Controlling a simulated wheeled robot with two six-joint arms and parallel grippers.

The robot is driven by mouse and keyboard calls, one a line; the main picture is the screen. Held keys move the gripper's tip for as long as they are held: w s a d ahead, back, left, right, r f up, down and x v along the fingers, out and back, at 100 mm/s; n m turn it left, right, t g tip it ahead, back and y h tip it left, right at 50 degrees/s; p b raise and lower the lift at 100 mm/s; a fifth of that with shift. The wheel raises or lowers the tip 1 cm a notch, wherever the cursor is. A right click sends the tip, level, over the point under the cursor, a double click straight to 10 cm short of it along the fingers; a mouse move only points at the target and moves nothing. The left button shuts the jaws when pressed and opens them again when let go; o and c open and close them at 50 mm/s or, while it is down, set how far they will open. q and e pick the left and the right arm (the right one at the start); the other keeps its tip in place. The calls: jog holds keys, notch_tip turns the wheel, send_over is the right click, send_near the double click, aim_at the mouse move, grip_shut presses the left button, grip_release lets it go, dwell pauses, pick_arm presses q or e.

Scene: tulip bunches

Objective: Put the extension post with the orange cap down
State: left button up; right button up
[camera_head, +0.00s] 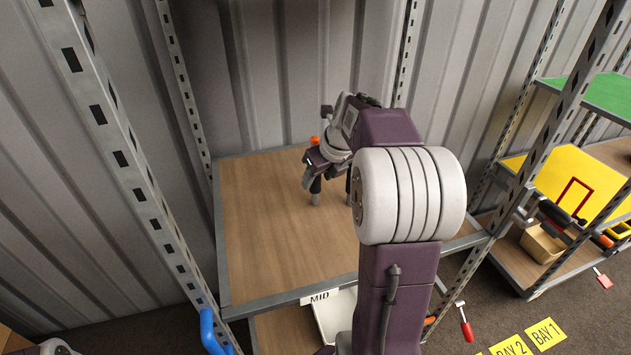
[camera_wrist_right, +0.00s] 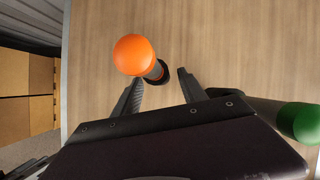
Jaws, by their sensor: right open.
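The extension post with the orange cap (camera_wrist_right: 134,54) stands upright on the wooden shelf board in the right wrist view, its dark foot on the wood. In the head view its orange cap (camera_head: 314,140) shows above my right gripper, which hides much of the post. My right gripper (camera_wrist_right: 160,77) is open, with its fingers apart near the post's foot; I cannot tell whether either touches it. In the head view this gripper (camera_head: 313,168) is low over the shelf (camera_head: 265,230). My left gripper is not in view.
A second post with a green cap (camera_wrist_right: 300,122) stands close to the right of my right gripper in the wrist view. Metal uprights (camera_head: 130,165) frame the shelf. The left and front of the board are bare.

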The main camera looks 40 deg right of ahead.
jog(key=p+v, duration=0.1)
jog(key=v, duration=0.7)
jog(key=shift+r, duration=0.2)
jog(key=shift+s+a, duration=0.1)
